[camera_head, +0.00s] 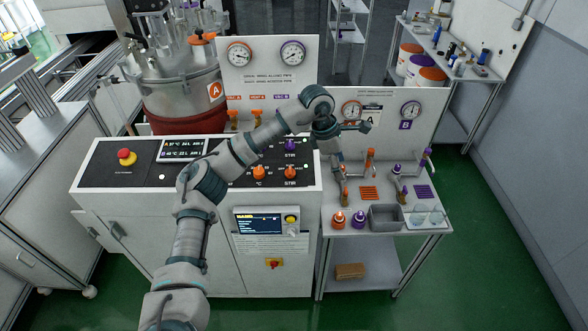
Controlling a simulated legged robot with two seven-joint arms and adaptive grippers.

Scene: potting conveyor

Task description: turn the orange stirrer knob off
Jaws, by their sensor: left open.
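The orange stirrer knob (290,173) is on the black sloped panel of the console, at its right end, above a "STIR" label. Its pointer direction is too small to tell. A second orange knob (259,173) is just left of it, and a purple knob (290,145) above it has its own "STIR" label. My left arm reaches across the panel from below. My left gripper (352,143) is open and appears empty, up and to the right of the orange stirrer knob, in front of the gauge board. It does not touch the knob. My right gripper is not in view.
A red emergency button (127,157) and a display (183,149) are on the panel's left. A steel vessel (185,95) stands behind. The side table (385,238) at right holds orange- and purple-capped bottles, a grey bin (385,217) and glass beakers. My forearm hides part of the panel.

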